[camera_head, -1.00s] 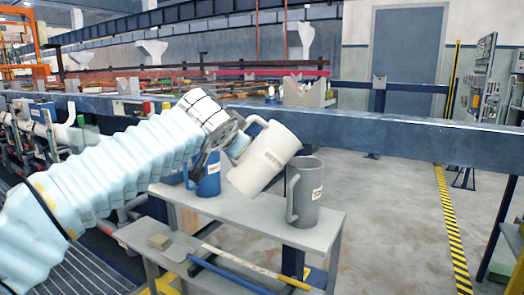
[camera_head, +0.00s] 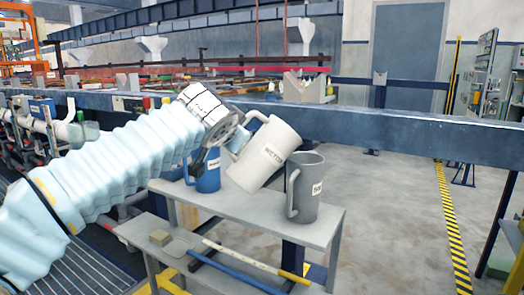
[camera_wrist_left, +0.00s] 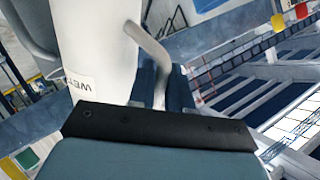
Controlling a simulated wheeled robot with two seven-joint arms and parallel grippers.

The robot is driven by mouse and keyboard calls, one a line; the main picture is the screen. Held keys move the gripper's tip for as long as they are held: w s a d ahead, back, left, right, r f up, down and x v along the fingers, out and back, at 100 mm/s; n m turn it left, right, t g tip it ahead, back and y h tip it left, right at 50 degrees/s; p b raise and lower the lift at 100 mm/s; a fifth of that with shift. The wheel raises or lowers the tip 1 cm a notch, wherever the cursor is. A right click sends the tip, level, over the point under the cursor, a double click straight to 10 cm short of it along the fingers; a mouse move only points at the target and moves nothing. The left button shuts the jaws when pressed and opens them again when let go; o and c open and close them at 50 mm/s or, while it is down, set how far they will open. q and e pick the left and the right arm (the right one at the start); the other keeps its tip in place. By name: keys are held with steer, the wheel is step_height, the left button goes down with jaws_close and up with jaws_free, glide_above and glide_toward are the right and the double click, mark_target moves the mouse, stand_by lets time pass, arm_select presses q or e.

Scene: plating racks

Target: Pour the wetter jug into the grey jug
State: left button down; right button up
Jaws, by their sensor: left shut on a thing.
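The white jug labelled as the wetter jug (camera_head: 262,158) is held up by my left gripper (camera_head: 235,142) and tilts to the right, its mouth towards the grey jug (camera_head: 305,190). The grey jug stands on the small table, its handle facing left. The white jug's lip is close above the grey jug's left rim; no stream of liquid shows. In the left wrist view the wetter jug (camera_wrist_left: 95,50) and its handle (camera_wrist_left: 150,50) are near the gripper, with part of the grey jug (camera_wrist_left: 30,30) at the left edge. My right gripper is out of view.
A blue jug (camera_head: 207,172) stands on the small table (camera_head: 245,208), partly behind my left gripper. A steel beam (camera_head: 400,137) runs behind. The floor at right is clear.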

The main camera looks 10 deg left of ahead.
arm_select(q)
steer(key=shift+r, duration=0.1)
steer(key=p, duration=0.2)
steer(key=r+p, duration=0.1)
steer(key=shift+w+d+r+m+g+y+p, duration=0.2)
steer(key=shift+d+m+g+y+p, duration=0.1)
steer(key=shift+m+g+p, duration=0.1)
steer(key=shift+f, duration=0.1)
stand_by(1.2)
steer(key=shift+w+d+r+m+g+y+p, duration=0.25)
steer(key=shift+r+p, duration=0.3)
steer(key=shift+p, duration=0.75)
steer(key=shift+w+d+r+m+g+y+p, duration=0.15)
steer(key=shift+d+r+m+y+p, duration=0.3)
steer(key=shift+p, duration=0.8)
steer(key=shift+s+a+r, duration=0.1)
steer(key=shift+a, duration=0.15)
